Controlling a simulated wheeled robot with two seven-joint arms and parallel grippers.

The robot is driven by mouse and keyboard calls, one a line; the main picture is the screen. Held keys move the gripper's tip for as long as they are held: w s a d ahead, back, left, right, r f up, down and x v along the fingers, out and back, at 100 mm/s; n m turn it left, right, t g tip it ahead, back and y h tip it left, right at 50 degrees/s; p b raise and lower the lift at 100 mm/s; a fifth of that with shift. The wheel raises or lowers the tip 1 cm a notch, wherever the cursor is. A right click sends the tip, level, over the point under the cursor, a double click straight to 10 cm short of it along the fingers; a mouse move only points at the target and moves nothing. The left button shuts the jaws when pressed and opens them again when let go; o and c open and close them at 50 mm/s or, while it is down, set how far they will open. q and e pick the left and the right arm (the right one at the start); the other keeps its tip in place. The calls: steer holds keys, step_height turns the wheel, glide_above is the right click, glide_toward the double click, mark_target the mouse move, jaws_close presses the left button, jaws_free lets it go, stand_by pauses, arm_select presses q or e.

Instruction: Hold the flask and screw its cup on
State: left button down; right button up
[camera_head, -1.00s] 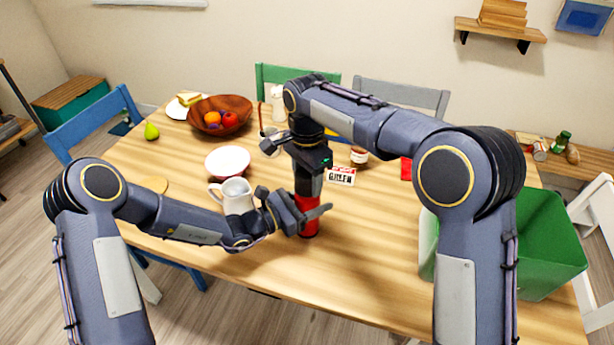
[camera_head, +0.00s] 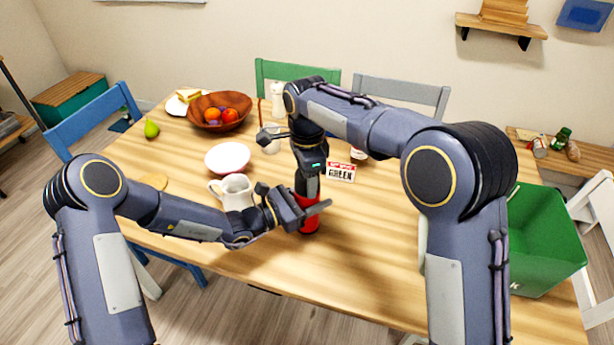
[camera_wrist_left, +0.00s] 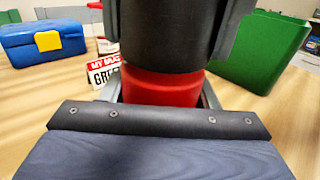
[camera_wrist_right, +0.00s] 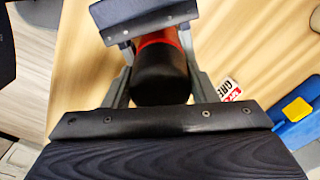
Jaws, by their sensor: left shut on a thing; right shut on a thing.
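The red flask (camera_head: 310,224) stands upright on the wooden table near its front edge. My left gripper (camera_head: 308,209) is shut around its red body from the left side. The left wrist view shows the red body (camera_wrist_left: 160,88) with the black cup (camera_wrist_left: 165,35) directly above it and no clear gap between them. My right gripper (camera_head: 308,184) comes down from above and is shut on the black cup, which also shows between its fingers in the right wrist view (camera_wrist_right: 163,78). The threads are hidden, so I cannot tell how tightly the cup sits.
A white pitcher (camera_head: 234,192) stands close to my left wrist, with a bowl (camera_head: 228,157) behind it. A name card (camera_head: 341,173) stands just right of the flask. A green bin (camera_head: 545,240) is at the right. The table front right of the flask is clear.

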steer(key=m, duration=1.5)
steer(key=shift+m, duration=0.4)
steer(key=shift+w, duration=0.1)
steer(key=o, duration=1)
steer(key=shift+c, duration=0.2)
steer(key=shift+r, duration=2.25)
